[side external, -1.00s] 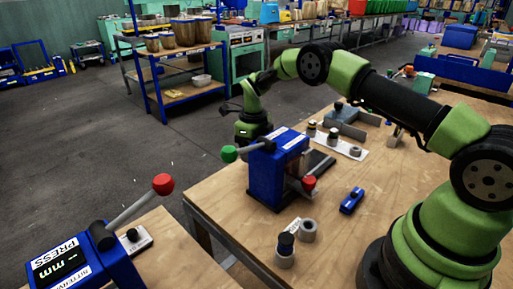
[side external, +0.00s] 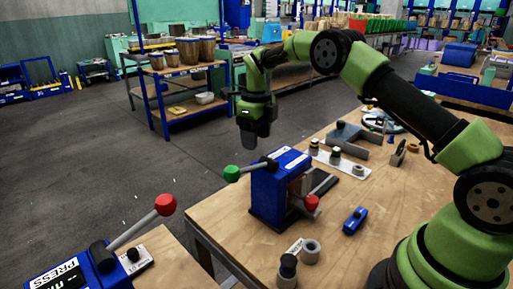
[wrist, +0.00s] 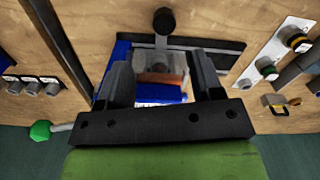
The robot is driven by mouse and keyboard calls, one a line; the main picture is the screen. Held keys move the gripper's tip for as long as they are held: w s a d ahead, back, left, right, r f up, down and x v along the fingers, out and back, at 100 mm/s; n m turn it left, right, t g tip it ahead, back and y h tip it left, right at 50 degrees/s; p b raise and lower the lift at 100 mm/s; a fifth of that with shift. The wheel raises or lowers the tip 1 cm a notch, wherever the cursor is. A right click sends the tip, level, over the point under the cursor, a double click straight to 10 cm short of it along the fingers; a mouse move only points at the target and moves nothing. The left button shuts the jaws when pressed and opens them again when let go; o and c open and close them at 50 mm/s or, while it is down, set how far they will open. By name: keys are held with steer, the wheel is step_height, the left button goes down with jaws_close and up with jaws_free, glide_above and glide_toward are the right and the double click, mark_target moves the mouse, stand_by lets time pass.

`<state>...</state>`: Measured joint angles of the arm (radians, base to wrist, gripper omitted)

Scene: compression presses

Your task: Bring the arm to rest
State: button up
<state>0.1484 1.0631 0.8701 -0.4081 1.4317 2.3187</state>
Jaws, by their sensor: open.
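My green and black arm reaches over the wooden bench. My gripper (side external: 257,140) points down in the side view, just above and to the left of the blue press (side external: 268,194) on the bench's near left part. It seems clear of the press. In the wrist view my gripper (wrist: 163,78) is open, with its two dark fingers apart and no object held between them. The blue press (wrist: 120,52) shows below and between the fingers. Its green knob (side external: 232,173) sticks out left and its red knob (side external: 312,202) is at the right.
A second press (side external: 105,262) with a red-knobbed lever stands on a separate bench at lower left. A white strip (side external: 340,163) with small cylinders, a blue device (side external: 354,221) and grey cylinders (side external: 310,252) lie on the bench. A blue-framed shelf (side external: 180,95) stands behind.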

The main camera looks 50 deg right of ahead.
steer(key=shift+r, duration=0.2)
steer(key=s+a+r+n+t, duration=0.25)
steer(key=s+r+n, duration=0.25)
steer(key=r+n, duration=0.25)
steer(key=s+a+r+n+t, duration=0.1)
steer(key=s+a+r+n, duration=0.2)
steer(key=s+r+n, duration=0.45)
steer(key=s+a+r+n+t+y, duration=0.1)
steer(key=s+n+t, duration=0.1)
steer(key=s+n, duration=0.5)
steer(key=s+a+n+t+y, duration=0.1)
steer(key=s+a+n, duration=0.1)
steer(key=s+n, duration=0.5)
steer(key=shift+s+a+r+t, duration=0.3)
steer(key=shift+s+r+t, duration=0.1)
steer(key=shift+s, duration=0.7)
